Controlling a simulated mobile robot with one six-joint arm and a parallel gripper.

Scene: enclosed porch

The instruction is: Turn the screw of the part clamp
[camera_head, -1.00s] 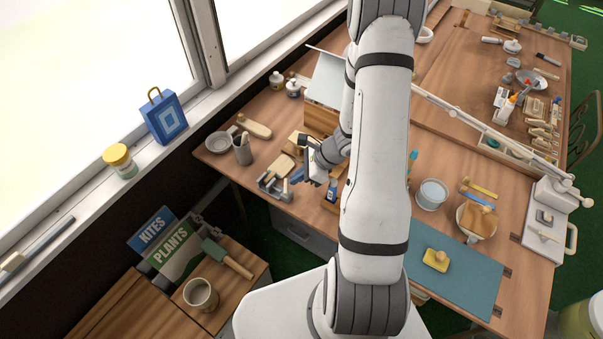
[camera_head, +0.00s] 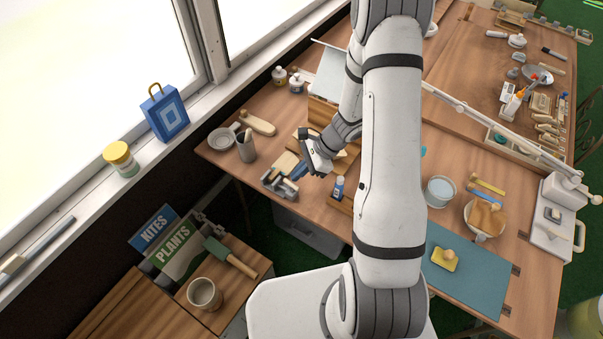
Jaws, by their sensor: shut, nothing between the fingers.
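The part clamp (camera_head: 277,184) is a small grey metal piece at the front left edge of the wooden workbench. My gripper (camera_head: 299,173) reaches down from the right, with its fingertips close to the clamp's right side. The fingers are shut with nothing between them. Whether they touch the clamp is too small to tell. The clamp's screw cannot be made out clearly at this size.
A light wooden piece (camera_head: 285,163) lies behind the clamp. A small blue-labelled bottle (camera_head: 338,187) stands to the right of my gripper. The bench (camera_head: 313,203) ends just in front.

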